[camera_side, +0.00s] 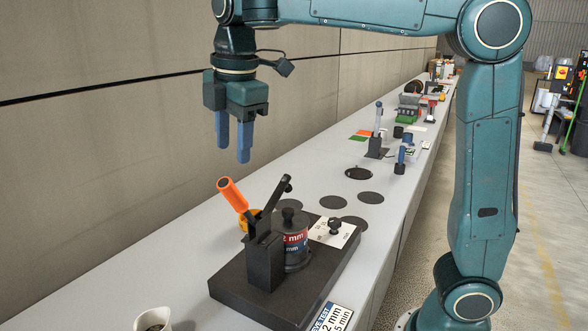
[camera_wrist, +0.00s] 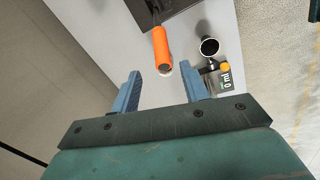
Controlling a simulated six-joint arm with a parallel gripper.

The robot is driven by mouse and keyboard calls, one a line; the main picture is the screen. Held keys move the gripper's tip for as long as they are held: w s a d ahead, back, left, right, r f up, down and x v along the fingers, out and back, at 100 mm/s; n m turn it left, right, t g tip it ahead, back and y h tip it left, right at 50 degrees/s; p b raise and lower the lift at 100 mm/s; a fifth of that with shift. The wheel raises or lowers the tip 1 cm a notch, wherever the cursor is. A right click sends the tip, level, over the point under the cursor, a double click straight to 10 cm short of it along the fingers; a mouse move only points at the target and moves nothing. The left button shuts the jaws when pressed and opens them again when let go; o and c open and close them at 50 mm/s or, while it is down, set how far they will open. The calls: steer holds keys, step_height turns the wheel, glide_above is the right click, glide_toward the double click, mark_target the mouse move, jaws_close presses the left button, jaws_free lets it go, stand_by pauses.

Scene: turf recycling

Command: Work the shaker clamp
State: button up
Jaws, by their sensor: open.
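The shaker clamp (camera_side: 265,255) stands on a dark base plate (camera_side: 235,288) on the bench. Its lever with an orange grip (camera_side: 232,194) tilts up to the left, and a black arm tilts up to the right. A sieve jar (camera_side: 297,245) with "mm" labels and a black knob stands right behind the clamp post. My gripper (camera_side: 232,150) is open and empty, pointing down, above and apart from the orange grip. In the wrist view the orange grip (camera_wrist: 161,50) shows beyond and between the blue fingers (camera_wrist: 163,90), with part of the dark plate at the top.
A white cup (camera_side: 153,320) stands at the front edge of the side view. A label card (camera_side: 332,318) lies beside the plate. Dark round discs (camera_side: 370,198) lie flat behind it, and other stands (camera_side: 377,145) line the bench farther back. A wall runs along the left.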

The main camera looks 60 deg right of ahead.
mark_target(232, 199)
steer(key=f, duration=0.4)
steer(key=w+f, duration=0.1)
steer(key=f, duration=0.7)
steer(key=shift+w+d, duration=0.2)
steer(key=shift+w, duration=0.2)
jaws_close()
